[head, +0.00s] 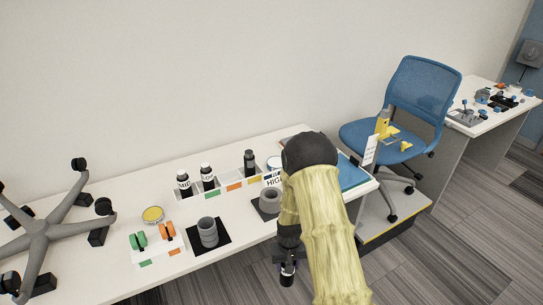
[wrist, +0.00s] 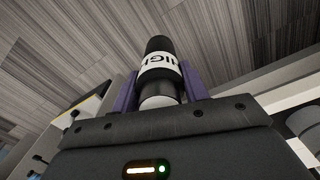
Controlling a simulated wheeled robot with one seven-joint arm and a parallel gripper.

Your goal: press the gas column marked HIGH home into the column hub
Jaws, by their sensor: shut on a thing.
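My gripper (wrist: 158,92) is shut on a dark gas column (wrist: 160,62) with a white band reading HIGH, held between purple fingers in the wrist view. In the head view my gripper (head: 287,262) hangs in front of the table's front edge, and the column's dark end (head: 287,279) shows below it, over the floor. An upturned five-arm chair base (head: 40,232) with casters lies at the table's left end. Its middle is the column hub, whose opening I cannot make out. The gripper is well to the right of it.
Several dark bottle-like columns (head: 207,177) stand in a labelled rack at the table's back. Grey cylinders (head: 208,232) stand on black mats. A blue chair (head: 413,100) is at right.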

